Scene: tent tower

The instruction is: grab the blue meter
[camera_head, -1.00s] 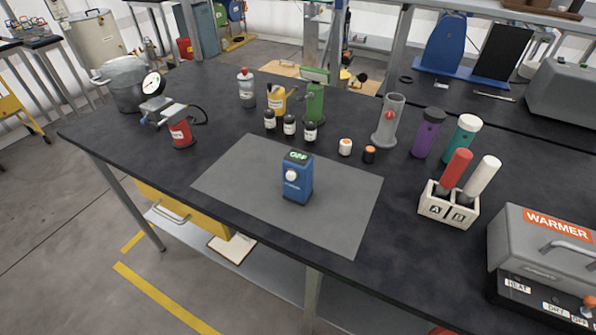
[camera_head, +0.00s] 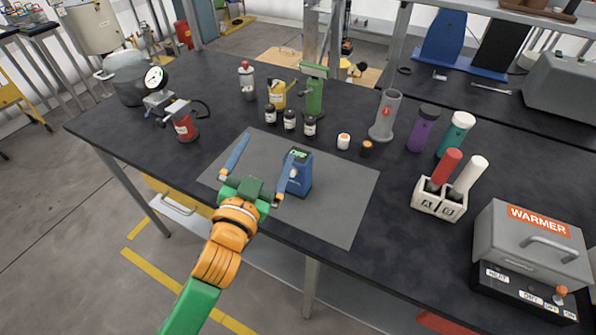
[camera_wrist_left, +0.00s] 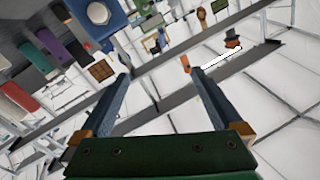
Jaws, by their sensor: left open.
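The blue meter (camera_head: 300,175), a small upright box with a green display on top, stands on the grey mat (camera_head: 340,205). My left gripper (camera_head: 268,146) is open and empty, reaching in from the front left. Its right finger overlaps the meter's left side in the head view; whether they touch is unclear. Its other finger is well to the left over the mat. In the left wrist view the meter (camera_wrist_left: 92,18), with its white round dial, is at the top left, outside the space between the fingers (camera_wrist_left: 158,80). My right gripper is not in view.
Several small bottles (camera_head: 290,121) and two small capped jars (camera_head: 343,141) stand behind the mat. A grey cylinder (camera_head: 385,118), a white A/B holder (camera_head: 438,205) and a warmer (camera_head: 530,240) are to the right. A red canister (camera_head: 186,127) is at the left.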

